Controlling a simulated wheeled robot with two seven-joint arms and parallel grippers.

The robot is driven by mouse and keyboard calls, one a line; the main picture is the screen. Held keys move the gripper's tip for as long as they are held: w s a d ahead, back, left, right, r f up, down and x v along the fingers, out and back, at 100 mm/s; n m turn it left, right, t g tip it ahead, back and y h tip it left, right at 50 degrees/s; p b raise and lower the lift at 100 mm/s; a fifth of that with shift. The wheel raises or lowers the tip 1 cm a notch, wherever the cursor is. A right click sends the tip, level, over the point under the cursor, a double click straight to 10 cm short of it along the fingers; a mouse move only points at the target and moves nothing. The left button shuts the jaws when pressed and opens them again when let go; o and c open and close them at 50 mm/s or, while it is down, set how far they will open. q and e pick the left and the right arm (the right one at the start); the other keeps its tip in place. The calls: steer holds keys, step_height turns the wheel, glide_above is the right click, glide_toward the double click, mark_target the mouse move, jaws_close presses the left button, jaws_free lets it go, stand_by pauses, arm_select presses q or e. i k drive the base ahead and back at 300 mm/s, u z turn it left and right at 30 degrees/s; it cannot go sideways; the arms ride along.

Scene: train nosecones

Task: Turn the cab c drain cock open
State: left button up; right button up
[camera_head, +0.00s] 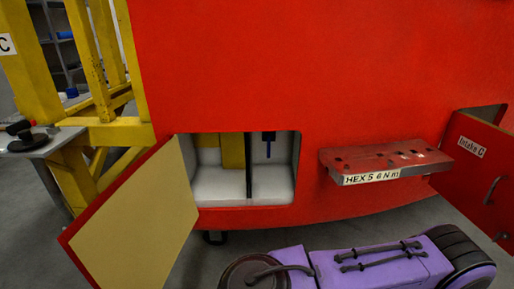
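A red cab body (300,60) fills the middle of the view. A low compartment (215,190) in it stands open, its door (135,215) swung out to the left with the tan inner face showing. Inside, at the upper right, is a small dark blue T-shaped part (268,140) whose thin stem points straight down. It may be the drain cock, but no label is readable on it. A vertical black pipe (249,165) stands to its left. Neither of my grippers is in view.
A red ledge (385,155) marked "HEX 5 6 N m" sticks out right of the compartment. A second open door (480,170) marked "Intake C" stands at far right. Yellow framework (110,130) and a grey table (45,145) with dark items are at left.

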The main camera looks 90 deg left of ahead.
mark_target(268, 137)
steer(key=k, duration=2.15)
steer(key=u, duration=1.75)
steer(key=i, duration=1)
steer(key=u, duration=0.6)
steer(key=k, duration=1.1)
steer(key=z, duration=0.6)
steer(key=i, duration=0.85)
steer(key=u, duration=0.05)
